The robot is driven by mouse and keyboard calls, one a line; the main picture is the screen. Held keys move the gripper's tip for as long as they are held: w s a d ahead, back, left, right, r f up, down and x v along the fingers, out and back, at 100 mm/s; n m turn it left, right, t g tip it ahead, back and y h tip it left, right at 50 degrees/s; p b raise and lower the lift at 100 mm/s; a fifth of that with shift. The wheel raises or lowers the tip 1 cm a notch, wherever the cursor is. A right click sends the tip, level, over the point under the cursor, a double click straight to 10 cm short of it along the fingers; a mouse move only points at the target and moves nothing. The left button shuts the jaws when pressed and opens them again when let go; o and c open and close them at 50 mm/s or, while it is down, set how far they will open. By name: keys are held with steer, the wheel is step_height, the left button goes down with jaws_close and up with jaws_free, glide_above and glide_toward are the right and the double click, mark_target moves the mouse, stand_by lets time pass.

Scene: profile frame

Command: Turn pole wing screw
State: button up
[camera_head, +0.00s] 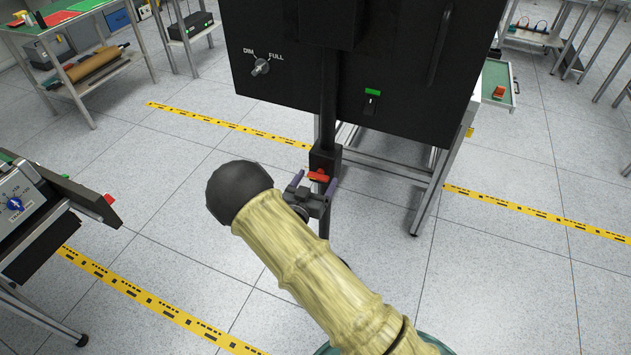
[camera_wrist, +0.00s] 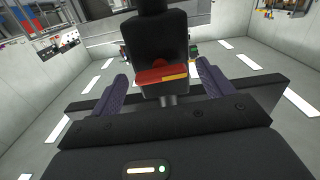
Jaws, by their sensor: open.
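The red wing screw (camera_head: 319,176) sits on the black collar of a vertical black pole (camera_head: 328,110) below a large black panel. In the wrist view the red wing screw (camera_wrist: 162,75) lies about level, with a yellow strip at its right side and a grey stem below it. The black pole block (camera_wrist: 159,40) is behind it. My gripper (camera_head: 313,184) is open at the screw in the head view. In the wrist view its purple-grey fingers stand left and right of the screw, with gaps on both sides. I cannot tell the exact depth between fingertips and screw.
The large black panel (camera_head: 350,60) with a dimmer knob (camera_head: 261,67) and a green-marked switch (camera_head: 371,97) hangs above my gripper. A bench with a device (camera_head: 25,205) stands at left. Tables stand at the back. Tiled floor with yellow tape is open around the pole.

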steer(key=shift+a, duration=0.15)
steer(key=shift+s, duration=0.2)
steer(key=shift+c, duration=1.3)
steer(key=c, duration=0.7)
steer(key=shift+c, duration=0.2)
steer(key=shift+m+b, duration=0.3)
steer(key=shift+b, duration=0.15)
steer(key=shift+r, duration=0.1)
steer(key=o, duration=1)
steer(key=shift+w+d, duration=0.1)
steer(key=shift+d, duration=0.1)
steer(key=shift+a, duration=0.1)
